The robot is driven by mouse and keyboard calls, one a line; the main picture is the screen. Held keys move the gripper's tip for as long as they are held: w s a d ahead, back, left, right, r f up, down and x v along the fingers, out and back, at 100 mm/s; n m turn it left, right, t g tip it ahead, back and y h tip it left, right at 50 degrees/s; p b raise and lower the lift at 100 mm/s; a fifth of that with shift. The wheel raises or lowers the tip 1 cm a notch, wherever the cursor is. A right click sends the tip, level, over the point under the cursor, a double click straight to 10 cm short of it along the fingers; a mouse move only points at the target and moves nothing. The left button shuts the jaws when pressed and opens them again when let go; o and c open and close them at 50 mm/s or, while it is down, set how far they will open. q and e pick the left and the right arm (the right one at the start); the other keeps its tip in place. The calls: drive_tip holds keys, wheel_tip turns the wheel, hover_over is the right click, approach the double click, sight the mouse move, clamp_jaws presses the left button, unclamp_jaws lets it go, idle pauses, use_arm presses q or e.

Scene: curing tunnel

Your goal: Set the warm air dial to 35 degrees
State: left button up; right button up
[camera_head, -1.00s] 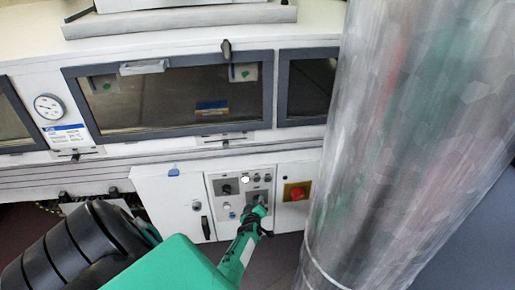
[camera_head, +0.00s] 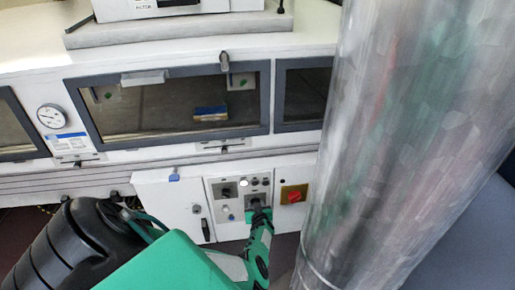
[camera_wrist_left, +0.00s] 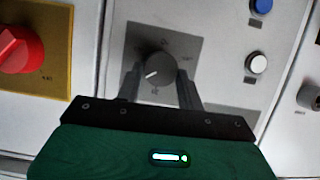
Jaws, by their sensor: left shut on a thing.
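The dark round dial (camera_wrist_left: 157,70) sits on a grey scale plate (camera_wrist_left: 185,45) in the left wrist view. A white pointer line on it points to the lower left in that picture. The scale numbers are too small to read. My left gripper (camera_wrist_left: 160,86) is shut on the dial, with one dark finger on each side of it. In the head view my left gripper (camera_head: 257,207) is at the lower right of the grey control panel (camera_head: 213,213) and mostly hides the dial. My right gripper is not in view.
A red rotary switch on a yellow plate (camera_head: 284,199) is right of the panel; it also shows in the left wrist view (camera_wrist_left: 20,50). Another dark knob (camera_head: 228,190), a white button (camera_wrist_left: 257,63) and a blue button (camera_wrist_left: 262,6) are nearby. A large metal cylinder (camera_head: 400,130) blocks the right side.

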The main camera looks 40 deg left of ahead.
use_arm(q)
drive_tip(key=shift+a+r, duration=0.2)
drive_tip(key=shift+a, duration=0.05)
idle(0.3)
drive_tip(key=o, duration=1)
drive_tip(key=shift+s, duration=0.1)
drive_tip(key=shift+d, duration=0.25)
